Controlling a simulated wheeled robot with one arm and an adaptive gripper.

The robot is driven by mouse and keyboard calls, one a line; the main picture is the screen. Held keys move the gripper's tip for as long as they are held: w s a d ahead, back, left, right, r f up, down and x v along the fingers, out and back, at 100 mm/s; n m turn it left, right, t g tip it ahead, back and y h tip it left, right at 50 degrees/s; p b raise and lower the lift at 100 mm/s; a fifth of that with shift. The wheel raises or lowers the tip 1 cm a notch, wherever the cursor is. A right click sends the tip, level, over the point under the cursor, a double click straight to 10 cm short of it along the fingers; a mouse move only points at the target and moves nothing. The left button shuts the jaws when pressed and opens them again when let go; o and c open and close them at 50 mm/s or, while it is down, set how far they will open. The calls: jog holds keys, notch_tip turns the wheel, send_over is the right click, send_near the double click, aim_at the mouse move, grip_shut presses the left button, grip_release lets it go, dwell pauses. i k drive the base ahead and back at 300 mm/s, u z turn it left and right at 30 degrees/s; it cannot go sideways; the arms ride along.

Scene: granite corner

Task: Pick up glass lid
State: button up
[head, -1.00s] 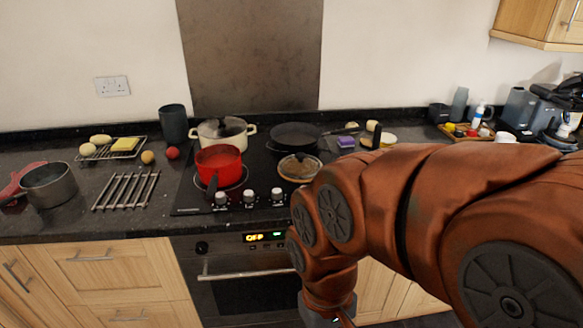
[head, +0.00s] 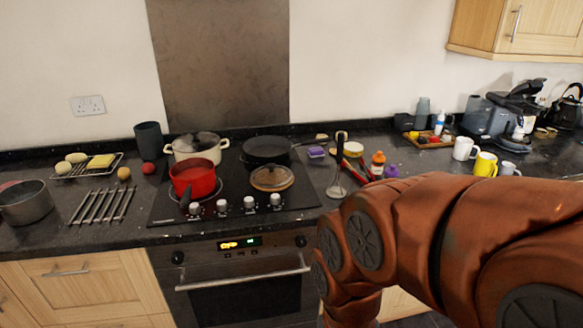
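A round glass lid (head: 271,178) with a metal rim and a knob lies at the front right of the black hob. The surface seen through it looks brown. A cream pot (head: 196,148) at the back left of the hob also seems to have a dark see-through lid on it. My arm comes in from the right and bends down to the bottom edge, to the right of the hob. My gripper is below the picture, so its fingers and anything in them are hidden.
A red pot (head: 194,178) stands left of the glass lid, and a dark frying pan (head: 266,151) is behind it. A masher (head: 338,170) stands to the right. Mugs (head: 485,164) and a coffee machine are farther right. A metal trivet (head: 102,206) lies left of the hob.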

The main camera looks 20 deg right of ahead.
aim_at(271, 175)
jog(key=z, duration=0.1)
jog(key=i, duration=1.1)
jog(key=u, duration=0.55)
